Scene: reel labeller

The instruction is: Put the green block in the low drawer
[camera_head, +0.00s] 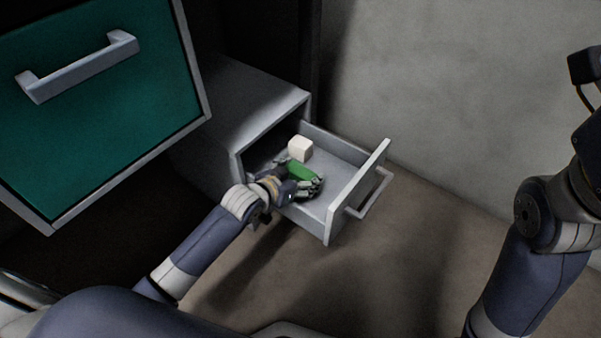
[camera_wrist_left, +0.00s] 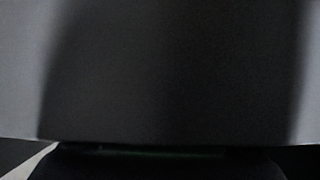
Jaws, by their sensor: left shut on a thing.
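The low drawer (camera_head: 317,211) is pulled open from a small grey cabinet near the floor. My left gripper (camera_head: 312,186) is inside or just over the drawer and is shut on the green block (camera_head: 302,172). Part of the block is hidden by the gripper. I cannot tell whether the block touches the drawer floor. The left wrist view is mostly a dark grey surface, with a faint green strip at its bottom edge. My right arm shows at the right of the head view, but its gripper is out of the frame.
A white block (camera_head: 300,149) sits in the drawer behind the green block. The drawer front has a bar handle (camera_head: 369,194). A large green-fronted drawer (camera_head: 90,110) with a grey handle juts out at the upper left. Open floor lies right of the low drawer.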

